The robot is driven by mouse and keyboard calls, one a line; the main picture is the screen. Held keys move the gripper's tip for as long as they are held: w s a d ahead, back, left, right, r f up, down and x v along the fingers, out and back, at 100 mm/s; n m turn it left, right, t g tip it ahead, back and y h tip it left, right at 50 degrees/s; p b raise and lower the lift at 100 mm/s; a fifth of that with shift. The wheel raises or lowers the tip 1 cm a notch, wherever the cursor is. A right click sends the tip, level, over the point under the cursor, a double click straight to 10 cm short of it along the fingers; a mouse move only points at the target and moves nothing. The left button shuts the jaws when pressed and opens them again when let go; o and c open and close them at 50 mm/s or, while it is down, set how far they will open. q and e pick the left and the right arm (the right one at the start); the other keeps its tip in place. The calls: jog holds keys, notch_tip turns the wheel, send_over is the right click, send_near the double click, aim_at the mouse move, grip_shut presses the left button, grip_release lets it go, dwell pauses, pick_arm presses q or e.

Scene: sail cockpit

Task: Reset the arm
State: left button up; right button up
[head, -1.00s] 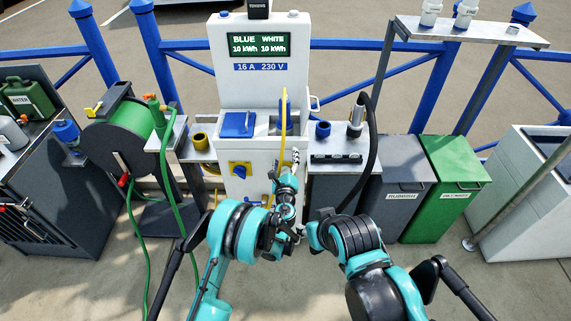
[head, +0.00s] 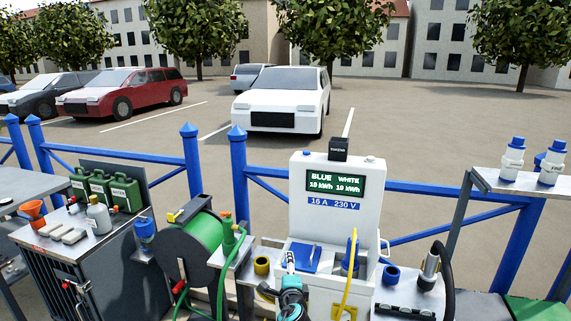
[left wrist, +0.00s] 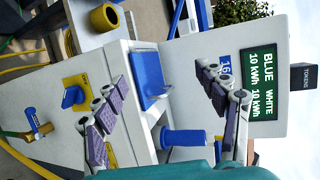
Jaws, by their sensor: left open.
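A white power pedestal (head: 340,215) with a lit green display (head: 335,182) stands at the centre right of the head view. Its blue flap (head: 300,257) and a blue plug (head: 350,262) with a yellow cable sit on its ledge. In the left wrist view the flap (left wrist: 148,72), plug (left wrist: 184,140) and display (left wrist: 262,85) appear sideways. My left gripper (left wrist: 165,103) is open and empty, its padded fingers spread in front of the pedestal. In the head view only part of this arm (head: 291,298) shows, low near the flap. My right gripper is not in view.
A green hose reel (head: 200,240) and a dark cabinet (head: 100,250) with green cans stand left. A black hose nozzle (head: 430,265) and a shelf (head: 510,187) with white bottles are right. A blue railing (head: 430,188) runs behind; parked cars stand beyond.

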pick_arm(q)
jog(key=s+a+r+n+g+y, duration=0.1)
jog(key=s+a+r+n+g, duration=0.1)
jog(key=s+a+n, duration=0.45)
jog(key=s+a+r+n+g, duration=0.2)
jog(key=s+a+r+n, duration=0.1)
jog(key=s+a, duration=0.6)
jog(key=s+a+f+n+g+h, duration=0.1)
jog(key=s+f+n+g, duration=0.1)
jog(key=s, duration=0.9)
jog(key=s+a+f+n+g+h, duration=0.1)
jog(key=s+a+f+n+g, duration=0.1)
jog(key=s+f+n, duration=0.2)
jog(key=s+n, duration=0.3)
jog(key=s, duration=0.3)
jog(key=shift+s, duration=0.4)
